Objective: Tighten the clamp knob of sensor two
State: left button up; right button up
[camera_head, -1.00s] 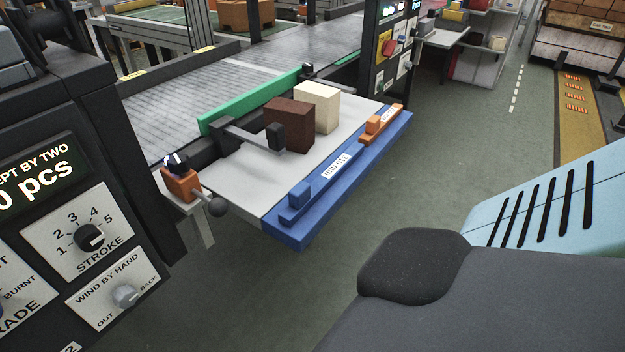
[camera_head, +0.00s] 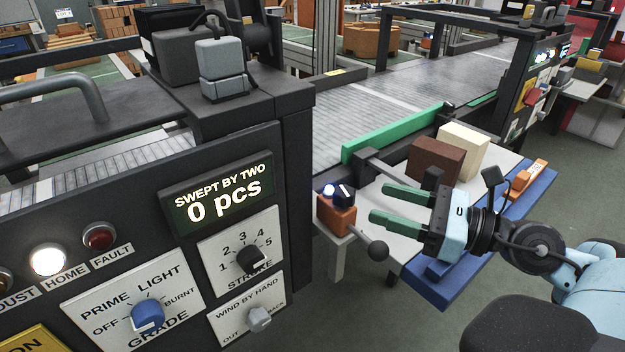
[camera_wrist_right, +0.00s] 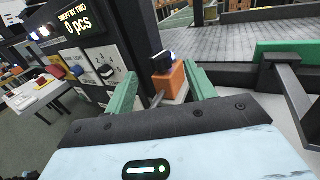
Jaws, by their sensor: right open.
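My right gripper (camera_head: 382,204) has green fingers, is open with nothing between them, and points left over the grey table. In the right wrist view the orange block (camera_wrist_right: 171,84) shows beyond and between the open fingers (camera_wrist_right: 160,72). A grey sensor-like box (camera_head: 220,62) stands on the machine at upper left. I see no label naming sensor two, and cannot tell which knob is its clamp knob. My left gripper is not in view.
A control panel (camera_head: 165,280) with a stroke dial (camera_head: 250,257) and a grade knob (camera_head: 148,316) fills the lower left; its display reads 0 pcs. Brown (camera_head: 433,160) and cream (camera_head: 463,150) blocks sit by a green bar (camera_head: 395,132). A blue rail (camera_head: 440,290) edges the table.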

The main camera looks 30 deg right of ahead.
aim_at(352, 192)
jog(key=shift+w+a, duration=0.2)
jog(key=shift+w, duration=0.15)
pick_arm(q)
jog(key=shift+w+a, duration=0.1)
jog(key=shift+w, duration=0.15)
pick_arm(e)
jog(key=shift+s, duration=0.1)
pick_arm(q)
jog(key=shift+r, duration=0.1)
pick_arm(e)
jog(key=shift+d, duration=0.1)
jog(key=p+x, duration=0.4)
jog(key=p, duration=0.1)
jog(key=shift+w+a+r, duration=0.2)
jog(key=shift+w+r, duration=0.1)
jog(key=shift+w, duration=0.05)
jog(key=shift+p+x, duration=0.5)
jog(key=shift+x, duration=0.25)
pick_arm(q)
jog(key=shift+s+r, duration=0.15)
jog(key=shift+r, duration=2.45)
pick_arm(e)
jog(key=shift+w+a+f, duration=0.3)
jog(key=shift+w+a, duration=0.1)
jog(key=shift+w, duration=0.15)
